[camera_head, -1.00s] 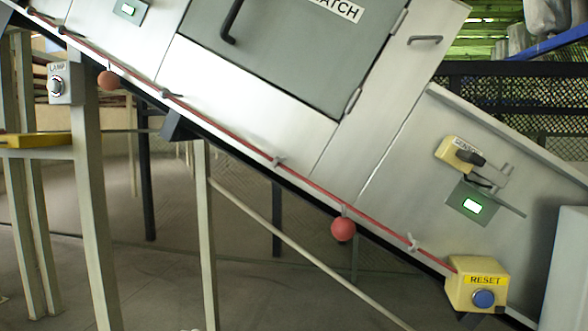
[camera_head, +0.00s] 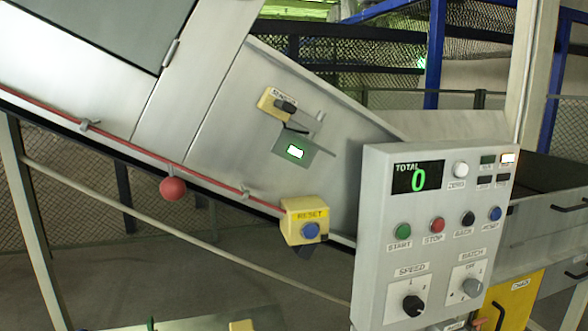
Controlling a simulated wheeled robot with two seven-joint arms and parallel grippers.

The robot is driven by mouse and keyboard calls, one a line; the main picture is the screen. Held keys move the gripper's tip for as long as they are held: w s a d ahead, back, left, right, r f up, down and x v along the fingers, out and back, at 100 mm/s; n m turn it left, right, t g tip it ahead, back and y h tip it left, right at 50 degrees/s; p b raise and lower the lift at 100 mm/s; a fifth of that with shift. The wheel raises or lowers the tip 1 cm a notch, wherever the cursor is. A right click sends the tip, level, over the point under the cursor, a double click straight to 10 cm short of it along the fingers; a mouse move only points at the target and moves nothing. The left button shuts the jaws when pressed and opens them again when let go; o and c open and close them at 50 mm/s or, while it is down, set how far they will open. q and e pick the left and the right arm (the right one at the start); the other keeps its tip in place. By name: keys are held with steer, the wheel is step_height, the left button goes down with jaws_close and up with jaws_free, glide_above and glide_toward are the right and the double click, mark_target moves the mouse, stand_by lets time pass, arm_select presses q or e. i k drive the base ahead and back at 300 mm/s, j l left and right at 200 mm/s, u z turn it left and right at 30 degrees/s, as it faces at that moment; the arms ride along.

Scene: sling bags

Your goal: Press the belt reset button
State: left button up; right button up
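A yellow box (camera_head: 303,207) labelled RESET is mounted at the lower edge of the sloped metal conveyor housing, near the middle of the view. It carries a round blue button (camera_head: 310,230) on its front. A grey control panel (camera_head: 375,225) stands to its right. On the panel, a second blue button (camera_head: 495,213) sits at the right end of a row with green START, red STOP and black buttons; its small label is hard to read. Neither of my grippers is in view.
A red pull cord (camera_head: 130,145) with a red ball (camera_head: 172,188) runs along the housing's lower edge. A yellow sensor box (camera_head: 273,103) is above the RESET box. The panel's display (camera_head: 417,178) reads TOTAL 0. Grey drawers (camera_head: 555,215) stand behind the panel at right.

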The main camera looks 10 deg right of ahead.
mark_target(496, 214)
steer(key=z, duration=1.15)
